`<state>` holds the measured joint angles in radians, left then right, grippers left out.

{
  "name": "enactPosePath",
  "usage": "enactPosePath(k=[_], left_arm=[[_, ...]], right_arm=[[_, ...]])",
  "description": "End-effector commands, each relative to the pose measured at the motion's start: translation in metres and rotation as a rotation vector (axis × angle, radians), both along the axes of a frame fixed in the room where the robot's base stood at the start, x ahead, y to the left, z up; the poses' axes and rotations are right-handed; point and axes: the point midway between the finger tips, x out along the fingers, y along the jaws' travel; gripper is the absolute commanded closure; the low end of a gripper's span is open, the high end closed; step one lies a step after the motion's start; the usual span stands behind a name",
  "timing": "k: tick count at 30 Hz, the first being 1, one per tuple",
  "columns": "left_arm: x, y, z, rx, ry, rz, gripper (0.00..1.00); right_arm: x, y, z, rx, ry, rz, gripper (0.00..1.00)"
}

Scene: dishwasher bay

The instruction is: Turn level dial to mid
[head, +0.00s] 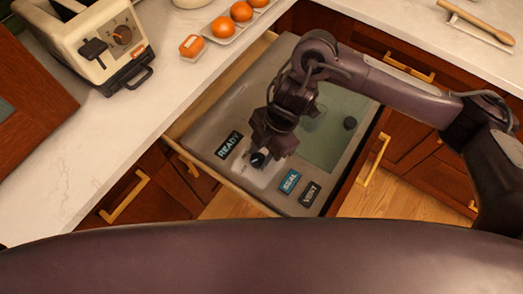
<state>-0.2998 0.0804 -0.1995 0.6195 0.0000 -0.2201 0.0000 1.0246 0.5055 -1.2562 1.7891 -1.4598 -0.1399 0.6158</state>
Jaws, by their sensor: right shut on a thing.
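The level dial (258,159) is a small dark knob with a pale mark, on a whitish plate of the grey panel (213,114) set in the open drawer. My right gripper (263,154) points down at it from above and is shut on it. The gripper body covers part of the dial, and the scale around it is too small to read. The panel also carries a READY label (228,145), a blue SEAL label (290,181) and a dark VENT label (310,193). My left gripper is not in view.

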Motion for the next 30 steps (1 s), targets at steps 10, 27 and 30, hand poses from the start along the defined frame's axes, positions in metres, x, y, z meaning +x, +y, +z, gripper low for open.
enactPosePath(k=[10, 27, 30], left_arm=[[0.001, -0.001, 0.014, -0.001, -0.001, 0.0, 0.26], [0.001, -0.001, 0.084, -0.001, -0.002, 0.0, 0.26], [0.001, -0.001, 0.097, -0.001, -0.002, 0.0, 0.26]], right_arm=[[-0.002, -0.001, 0.003, 0.0, 0.002, -0.089, 0.87], [-0.007, -0.002, 0.007, -0.003, 0.005, -0.586, 0.87], [-0.008, -0.002, 0.006, -0.003, 0.005, -0.677, 0.87]])
